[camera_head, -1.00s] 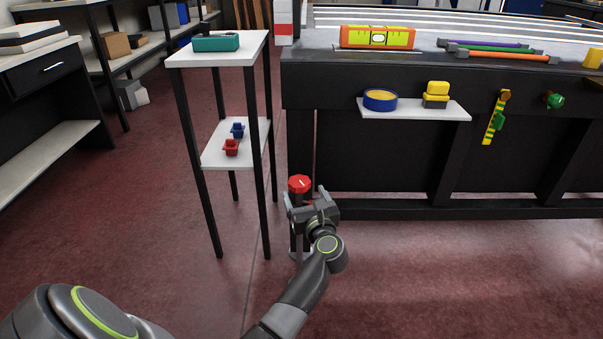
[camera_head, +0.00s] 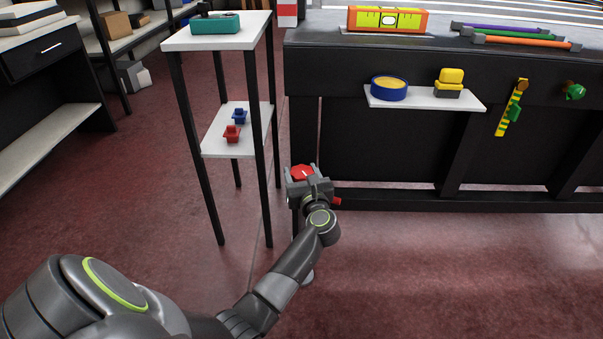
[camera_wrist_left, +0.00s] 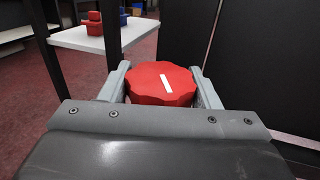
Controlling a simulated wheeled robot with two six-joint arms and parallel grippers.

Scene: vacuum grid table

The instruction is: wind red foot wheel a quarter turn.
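The red foot wheel (camera_head: 302,172) is a faceted knob with a white line on top, low by the near left leg of the workbench. In the left wrist view the red wheel (camera_wrist_left: 160,84) sits between the two grey fingers, its white line close to lengthwise and slightly tilted. My left gripper (camera_head: 306,176) is around the wheel, one finger on each side (camera_wrist_left: 161,82). The fingers are spread wide, close to the wheel's rim; I cannot tell whether they touch it. The wheel's underside is hidden. My right gripper is not in view.
A small white-topped stand (camera_head: 220,41) with thin black legs is just left of the wheel; its lower shelf holds red (camera_head: 232,134) and blue (camera_head: 240,116) parts. The dark workbench (camera_head: 365,57) blocks the right. Open floor (camera_head: 430,280) lies in front.

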